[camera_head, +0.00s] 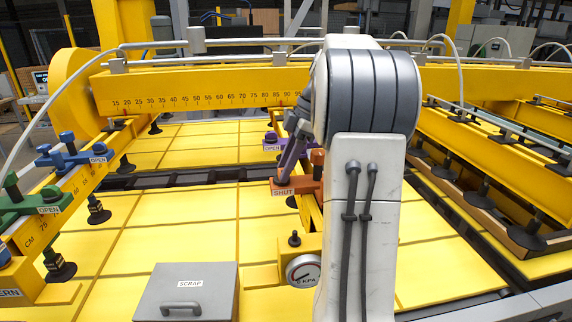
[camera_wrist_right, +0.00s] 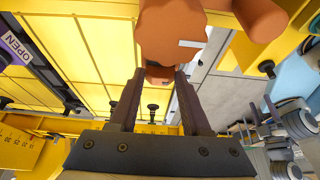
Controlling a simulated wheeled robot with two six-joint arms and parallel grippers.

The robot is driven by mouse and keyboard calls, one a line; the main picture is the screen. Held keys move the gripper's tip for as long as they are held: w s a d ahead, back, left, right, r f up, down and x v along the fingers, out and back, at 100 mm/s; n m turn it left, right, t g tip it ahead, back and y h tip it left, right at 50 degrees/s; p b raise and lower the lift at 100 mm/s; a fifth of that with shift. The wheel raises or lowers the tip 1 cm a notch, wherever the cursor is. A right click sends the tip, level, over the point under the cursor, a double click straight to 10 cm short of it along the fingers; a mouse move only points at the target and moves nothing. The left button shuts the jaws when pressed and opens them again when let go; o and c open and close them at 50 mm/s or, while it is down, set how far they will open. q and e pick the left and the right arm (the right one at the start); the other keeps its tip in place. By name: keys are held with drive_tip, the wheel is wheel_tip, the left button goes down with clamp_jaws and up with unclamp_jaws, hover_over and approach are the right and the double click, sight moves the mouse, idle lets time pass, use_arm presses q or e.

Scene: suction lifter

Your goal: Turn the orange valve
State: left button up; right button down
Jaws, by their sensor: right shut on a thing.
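The orange valve (camera_head: 309,184) sits on the yellow beam near the middle of the head view, with a SHUT label at its left end. In the right wrist view its orange body (camera_wrist_right: 170,32) fills the top middle. My right gripper (camera_head: 285,177) reaches down onto the valve from behind my arm, which hides part of it. In the right wrist view the two dark fingers of the right gripper (camera_wrist_right: 160,74) close on a part of the orange valve. The held part is mostly hidden between the fingertips. My left gripper is in neither view.
A purple valve (camera_head: 271,143) labelled OPEN is just behind. Blue (camera_head: 72,155) and green (camera_head: 32,207) valves labelled OPEN are on the left beam. A round pressure gauge (camera_head: 303,270) and a grey SCRAP box (camera_head: 187,296) are in front. Black suction cups (camera_head: 98,211) hang from the beams.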

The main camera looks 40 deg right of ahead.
idle(0.4)
drive_tip(key=shift+c, duration=1.8)
unclamp_jaws()
drive_tip(key=shift+r, duration=0.1)
drive_tip(key=shift+d+r, duration=0.2)
drive_tip(key=shift+r, duration=0.1)
drive_tip(key=v, duration=0.9)
drive_tip(key=shift+r, duration=0.35)
